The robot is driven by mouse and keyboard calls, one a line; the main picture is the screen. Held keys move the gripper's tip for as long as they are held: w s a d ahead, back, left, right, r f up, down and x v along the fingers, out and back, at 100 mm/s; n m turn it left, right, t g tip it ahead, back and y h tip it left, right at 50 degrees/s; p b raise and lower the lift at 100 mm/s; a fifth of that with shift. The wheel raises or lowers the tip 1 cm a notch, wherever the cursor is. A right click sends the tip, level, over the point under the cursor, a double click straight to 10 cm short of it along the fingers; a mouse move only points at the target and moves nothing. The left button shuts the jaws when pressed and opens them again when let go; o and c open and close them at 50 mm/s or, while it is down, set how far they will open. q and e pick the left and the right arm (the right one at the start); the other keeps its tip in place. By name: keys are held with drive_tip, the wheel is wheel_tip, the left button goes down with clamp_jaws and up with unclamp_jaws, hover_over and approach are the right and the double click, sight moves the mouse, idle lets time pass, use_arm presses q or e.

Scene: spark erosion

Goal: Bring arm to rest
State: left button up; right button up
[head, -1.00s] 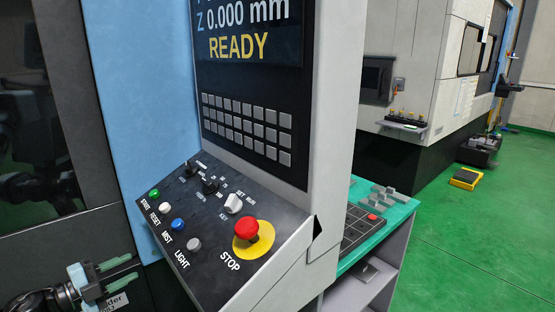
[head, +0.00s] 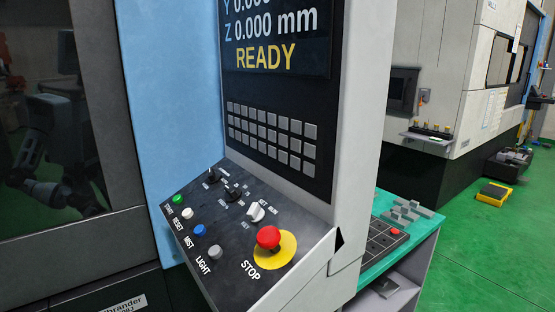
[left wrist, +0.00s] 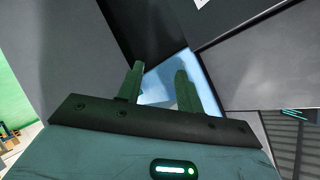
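My left gripper (left wrist: 160,75) shows in the left wrist view, its two dark green fingers spread apart with nothing between them. Grey machine surfaces and a light blue strip lie beyond the fingers, and none is visibly touched. My left gripper is out of the head view now. My right gripper is in neither view. The machine's control panel (head: 290,295) is in the middle of the head view, with a red stop button (head: 269,237) on a yellow disc. The screen (head: 277,38) above it reads READY.
The machine's dark door window (head: 40,130) at left shows a reflection of an arm. A teal-topped cart (head: 422,228) with grey blocks stands right of the panel.

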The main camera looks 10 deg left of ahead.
use_arm(q)
drive_tip(key=s+d+f+n+g+h, duration=0.1)
drive_tip(key=s+d+f, duration=0.4)
drive_tip(key=s+d, duration=0.25)
drive_tip(key=s+d+f+n+g+h, duration=0.1)
drive_tip(key=s+d+f+h, duration=0.1)
drive_tip(key=s+d+f, duration=0.55)
drive_tip(key=s+d+r+n+g+h, duration=0.1)
drive_tip(key=s+d+r+n, duration=0.1)
drive_tip(key=s+d, duration=0.9)
drive_tip(key=d, duration=0.3)
drive_tip(key=shift+s+d+n, duration=0.15)
drive_tip(key=shift+s+n, duration=0.15)
drive_tip(key=shift+r, duration=0.1)
